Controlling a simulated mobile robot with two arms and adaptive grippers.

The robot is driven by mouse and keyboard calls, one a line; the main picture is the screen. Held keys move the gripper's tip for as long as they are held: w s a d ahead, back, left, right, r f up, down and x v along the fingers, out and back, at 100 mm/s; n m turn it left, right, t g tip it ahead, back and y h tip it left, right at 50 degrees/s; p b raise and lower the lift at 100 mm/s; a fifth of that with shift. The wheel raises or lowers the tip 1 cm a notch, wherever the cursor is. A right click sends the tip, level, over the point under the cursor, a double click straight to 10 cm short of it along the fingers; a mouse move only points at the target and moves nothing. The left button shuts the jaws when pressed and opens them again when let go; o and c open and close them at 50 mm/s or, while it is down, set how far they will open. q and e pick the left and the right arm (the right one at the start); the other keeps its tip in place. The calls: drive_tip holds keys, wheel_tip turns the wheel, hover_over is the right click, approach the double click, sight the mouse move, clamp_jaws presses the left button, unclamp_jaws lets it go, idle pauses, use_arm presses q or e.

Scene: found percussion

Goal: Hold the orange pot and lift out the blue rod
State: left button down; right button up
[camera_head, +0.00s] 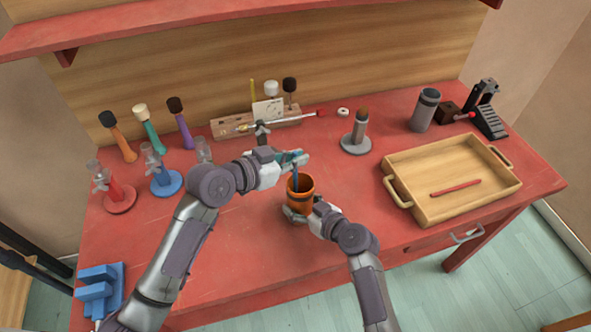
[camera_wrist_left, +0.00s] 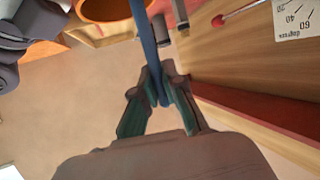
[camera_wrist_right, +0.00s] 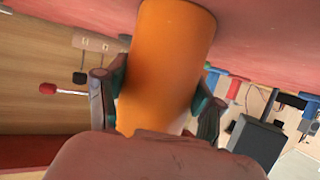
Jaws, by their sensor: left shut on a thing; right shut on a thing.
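The orange pot (camera_head: 301,196) stands upright near the middle of the red table. My right gripper (camera_head: 299,212) is shut on its sides, low on the body; in the right wrist view the two fingers (camera_wrist_right: 160,92) press on either side of the pot (camera_wrist_right: 166,55). The thin blue rod (camera_head: 295,174) stands nearly upright at the pot's mouth. My left gripper (camera_head: 294,157) is shut on its upper part, above the rim. The left wrist view shows the rod (camera_wrist_left: 146,38) between the fingertips (camera_wrist_left: 160,86). The rod's lower end appears to be inside the pot and is hidden.
A wooden tray (camera_head: 433,216) with a red rod (camera_head: 456,187) is at the right. Behind are a wooden rack (camera_head: 284,121) and a grey stand (camera_head: 356,146). Red (camera_head: 120,197) and blue (camera_head: 166,183) stands are at the left.

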use_arm(q)
wheel_tip(320, 180, up, 14)
drive_tip(key=shift+f, duration=0.25)
use_arm(e)
drive_tip(key=o, duration=1.4)
drive_tip(key=shift+c, duration=0.2)
drive_tip(key=shift+d, duration=0.1)
